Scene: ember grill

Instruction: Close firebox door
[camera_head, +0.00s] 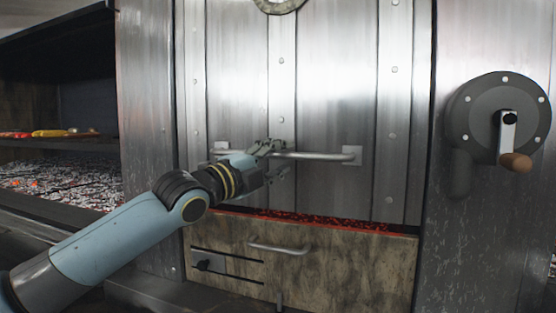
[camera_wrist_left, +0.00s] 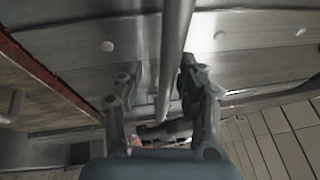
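The firebox door (camera_head: 325,95) is a riveted steel panel in the middle of the head view. A strip of glowing red embers (camera_head: 320,220) shows in a narrow gap under its lower edge. A horizontal bar handle (camera_head: 320,156) is fixed across the door's lower part; it also runs through the left wrist view (camera_wrist_left: 175,45). My left gripper (camera_head: 276,160) is at the handle's left half. In the left wrist view its two fingers (camera_wrist_left: 160,78) stand apart, one on each side of the bar, with a visible gap on the left side. My right gripper is out of view.
Below the door is a stained drawer front (camera_head: 345,265) with a small handle (camera_head: 280,247). A round crank (camera_head: 505,117) with a wooden knob is on the right wall. An open grill with ash and coals (camera_head: 65,183) lies at left, food on the rack above.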

